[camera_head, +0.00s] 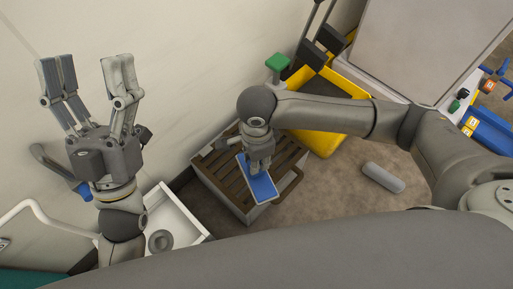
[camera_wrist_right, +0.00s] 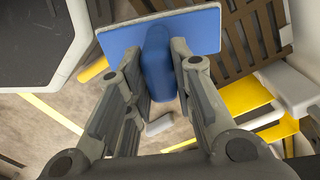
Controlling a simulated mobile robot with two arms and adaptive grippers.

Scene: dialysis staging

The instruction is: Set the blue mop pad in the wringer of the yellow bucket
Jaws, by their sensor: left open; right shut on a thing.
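The blue mop pad (camera_head: 263,188) is a flat blue plate with a blue grip block, seen in the right wrist view (camera_wrist_right: 205,30). My right gripper (camera_head: 260,167) is shut on that block and holds the pad over a slatted crate; whether the pad touches the slats I cannot tell. The yellow bucket (camera_head: 318,143) stands behind and right of the crate, partly hidden by my right arm. Dark parts (camera_head: 312,54), possibly the wringer, show at its top. My left gripper (camera_head: 90,85) is open and empty, raised near the wall at left.
The crate (camera_head: 232,203) has brown slats on top. A white tray (camera_head: 179,205) holding a grey ring is left of it. A grey cylinder (camera_head: 383,177) lies on the floor at right. A green block (camera_head: 277,62) is near the bucket. Floor between crate and cylinder is clear.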

